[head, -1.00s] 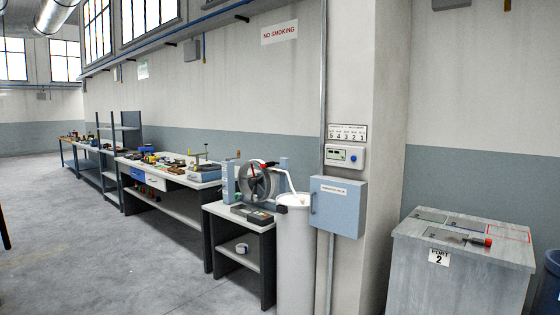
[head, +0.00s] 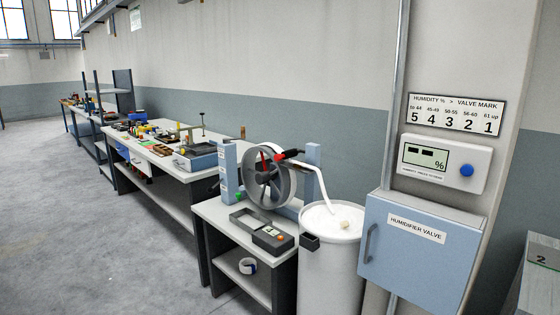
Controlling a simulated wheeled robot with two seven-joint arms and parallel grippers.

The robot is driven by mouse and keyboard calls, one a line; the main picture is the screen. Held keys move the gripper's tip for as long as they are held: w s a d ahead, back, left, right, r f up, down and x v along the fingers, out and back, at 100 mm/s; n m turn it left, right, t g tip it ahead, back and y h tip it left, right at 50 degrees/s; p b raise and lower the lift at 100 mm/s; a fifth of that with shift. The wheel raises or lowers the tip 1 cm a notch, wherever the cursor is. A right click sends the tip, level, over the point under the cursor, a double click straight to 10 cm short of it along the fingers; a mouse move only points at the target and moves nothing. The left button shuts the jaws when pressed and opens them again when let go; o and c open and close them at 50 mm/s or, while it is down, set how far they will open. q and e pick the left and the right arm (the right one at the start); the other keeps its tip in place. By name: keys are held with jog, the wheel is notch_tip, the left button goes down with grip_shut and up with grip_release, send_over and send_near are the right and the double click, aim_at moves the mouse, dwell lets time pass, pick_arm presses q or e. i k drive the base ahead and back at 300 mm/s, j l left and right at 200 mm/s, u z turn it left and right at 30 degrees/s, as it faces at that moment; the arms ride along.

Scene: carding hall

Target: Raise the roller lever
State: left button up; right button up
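The roller device stands on the small white-topped table in the head view, a grey spoked wheel (head: 254,190) between light blue posts (head: 312,160). A red piece (head: 265,161) shows at the wheel's upper left. I cannot tell for certain which is the roller lever. A white strand (head: 321,185) runs from the device down into a white can (head: 330,270). Neither of my grippers is in view.
To the right are a blue humidifier valve cabinet (head: 415,255), a humidity display (head: 444,160) and a number chart (head: 456,114). A longer cluttered bench (head: 165,160) stands behind. The floor (head: 90,230) at left is clear.

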aim_at(292, 153)
jog(key=i+z, duration=0.1)
jog(key=z, duration=0.55)
jog(key=i+j+z, duration=0.15)
jog(key=j+z, duration=0.2)
jog(key=i+j+z, duration=0.1)
jog(key=j+z, duration=0.65)
jog(key=j, duration=0.1)
